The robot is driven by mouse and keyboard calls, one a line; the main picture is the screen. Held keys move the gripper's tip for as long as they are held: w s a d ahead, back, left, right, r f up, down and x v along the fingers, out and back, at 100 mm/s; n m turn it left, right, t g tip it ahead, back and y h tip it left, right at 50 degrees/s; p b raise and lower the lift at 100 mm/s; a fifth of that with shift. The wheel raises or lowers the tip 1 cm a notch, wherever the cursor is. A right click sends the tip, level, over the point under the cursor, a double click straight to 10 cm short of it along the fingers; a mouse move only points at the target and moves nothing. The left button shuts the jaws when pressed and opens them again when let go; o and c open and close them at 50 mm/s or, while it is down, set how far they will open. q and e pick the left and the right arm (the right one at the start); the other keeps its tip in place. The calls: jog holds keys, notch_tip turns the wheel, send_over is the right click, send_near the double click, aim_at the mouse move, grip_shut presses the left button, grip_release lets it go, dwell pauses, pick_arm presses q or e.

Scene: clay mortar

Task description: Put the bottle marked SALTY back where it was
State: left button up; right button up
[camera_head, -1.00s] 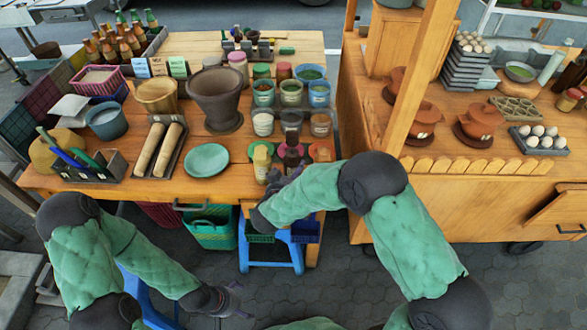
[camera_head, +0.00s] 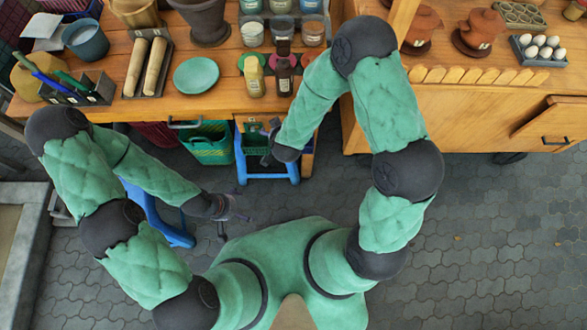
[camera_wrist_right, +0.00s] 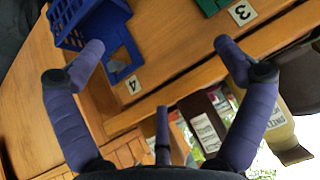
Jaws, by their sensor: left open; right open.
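A pale yellow bottle (camera_head: 255,76) and a dark brown bottle (camera_head: 284,76) stand upright side by side near the table's front edge, in front of coloured round coasters. In the right wrist view, labels face me on the pale bottle (camera_wrist_right: 278,120) and the dark bottle (camera_wrist_right: 206,128). I cannot read clearly which says SALTY. My right gripper (camera_head: 267,156) is in front of the table edge, apart from the bottles. Its fingers are spread and empty in the right wrist view (camera_wrist_right: 157,48). My left gripper (camera_head: 234,220) is open and empty, low over the pavement.
A pink-red coaster (camera_head: 309,58) is bare right of the dark bottle. Several jars stand behind the bottles. A teal plate (camera_head: 196,75) and rolling pins (camera_head: 147,66) lie left. A blue stool (camera_head: 268,177) and green basket (camera_head: 208,142) are below the table edge.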

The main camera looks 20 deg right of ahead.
jog(key=s+f+g+y, duration=0.2)
jog(key=s+f+g, duration=0.2)
jog(key=s, duration=0.5)
jog(key=s+a+f+n+g+y, duration=0.1)
jog(key=s+f+g+y, duration=0.2)
jog(key=s+f, duration=0.3)
jog(key=s, duration=0.4)
jog(key=shift+s+f+g, duration=0.2)
jog(key=shift+g, duration=0.2)
jog(key=shift+w+a, duration=0.1)
